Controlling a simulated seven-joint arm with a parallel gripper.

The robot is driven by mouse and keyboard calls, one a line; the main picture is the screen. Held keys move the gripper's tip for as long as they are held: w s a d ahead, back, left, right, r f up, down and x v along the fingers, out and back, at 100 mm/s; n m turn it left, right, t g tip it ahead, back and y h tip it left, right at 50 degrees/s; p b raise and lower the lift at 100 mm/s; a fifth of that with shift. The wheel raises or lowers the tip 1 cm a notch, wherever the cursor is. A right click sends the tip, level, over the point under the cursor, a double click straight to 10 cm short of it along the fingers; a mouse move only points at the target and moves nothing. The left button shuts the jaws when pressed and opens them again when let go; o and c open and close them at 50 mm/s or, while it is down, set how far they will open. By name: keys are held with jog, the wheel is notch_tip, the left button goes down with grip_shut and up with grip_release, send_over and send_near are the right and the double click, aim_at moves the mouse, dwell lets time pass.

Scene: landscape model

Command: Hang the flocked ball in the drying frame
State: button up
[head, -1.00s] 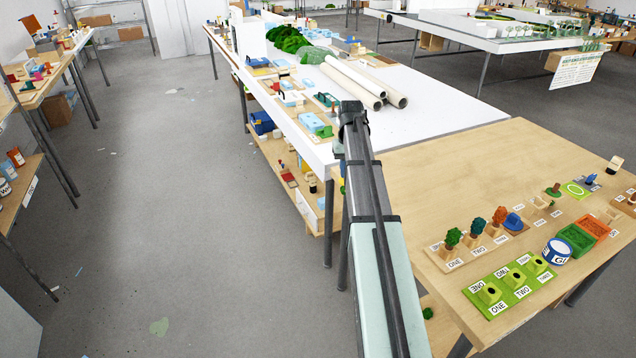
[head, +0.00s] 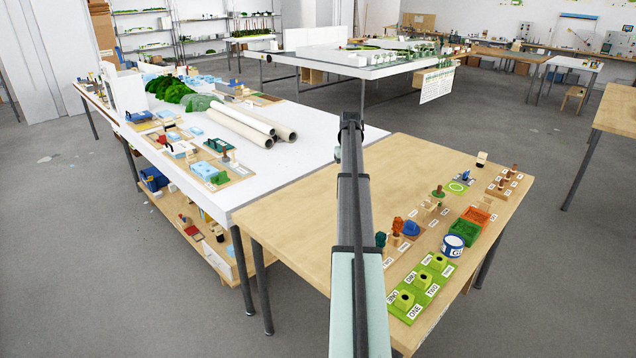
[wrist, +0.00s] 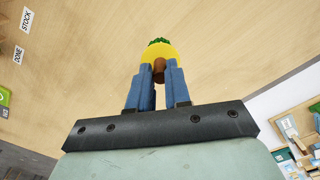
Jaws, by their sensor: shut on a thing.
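In the wrist view my gripper (wrist: 158,88) has blue fingers shut on a brown stem (wrist: 159,70). Beyond the fingertips a yellow rounded piece with a green, rough-textured top (wrist: 158,42) shows; I take this to be the flocked ball, though most of it is hidden. It is over bare wooden tabletop. In the head view my arm hides the gripper and the held thing. I cannot tell for sure which item is the drying frame. A bright green board (head: 409,312) with several holed yellow-green blocks, labelled ONE and TWO, lies at the wooden table's right front.
The wooden table (head: 300,215) is bare left of my arm. At its right stand orange and blue pieces on holders, a blue-and-white tin (head: 453,246), green (head: 465,232) and orange trays, and a peg board (head: 503,183). STOCK and DONE labels (wrist: 19,54) lie left in the wrist view.

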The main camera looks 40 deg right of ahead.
jog(key=s+d+r+m, duration=0.1)
jog(key=s+d, duration=0.8)
jog(key=d, duration=0.6)
jog(key=m, duration=0.4)
send_near(485, 206)
notch_tip(485, 206, up, 2)
jog(key=d, duration=0.3)
jog(key=shift+w+a, duration=0.2)
jog(key=shift+f, duration=2.7)
jog(key=o, duration=0.9)
